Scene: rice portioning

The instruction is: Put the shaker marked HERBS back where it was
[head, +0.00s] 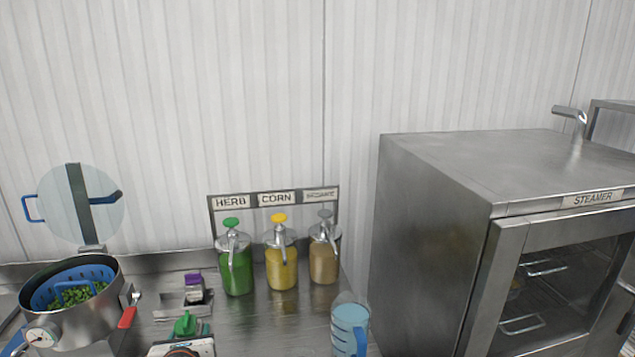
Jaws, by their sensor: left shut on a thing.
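A small shaker with a green top (187,325) shows at the bottom, left of centre. Any HERBS marking on it is too small to read. My left gripper (182,347) is at the bottom edge, shut on this shaker, and hides its lower part. Just behind it a low metal holder (166,307) stands on the counter. A purple-capped shaker (195,290) stands at the holder's right part, and the holder's left part looks empty. I cannot tell whether the green shaker touches the holder. My right gripper is not in view.
A pot (78,322) with a blue basket of peas stands left. Green, yellow and brown pump bottles (281,268) stand under a label rack behind, right of the holder. A blue-marked jug (350,322) is at front right, beside the steamer (440,240). Counter between holder and jug is clear.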

